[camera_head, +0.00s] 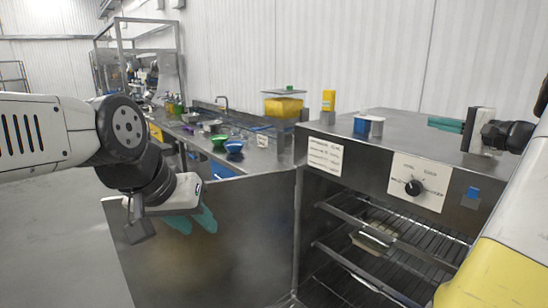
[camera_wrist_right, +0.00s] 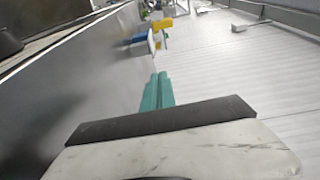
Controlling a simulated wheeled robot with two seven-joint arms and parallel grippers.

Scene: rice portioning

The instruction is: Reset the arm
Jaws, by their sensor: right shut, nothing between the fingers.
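My left gripper (camera_head: 192,224) has teal fingers and hangs in front of the steel cabinet's side face in the head view. Its two fingers show close beside each other, and I cannot tell how far apart they are. My right gripper (camera_head: 430,122) is above the steel cabinet top at the right, pointing left. In the right wrist view its teal fingers (camera_wrist_right: 158,90) lie side by side, shut, with nothing between them.
The steel cabinet (camera_head: 480,208) has a black knob (camera_head: 414,187) and an open front with wire racks; a tray (camera_head: 374,238) sits inside. A blue and white item (camera_head: 369,126) and a yellow box (camera_head: 328,100) stand on top. A counter with bowls (camera_head: 233,146) runs behind.

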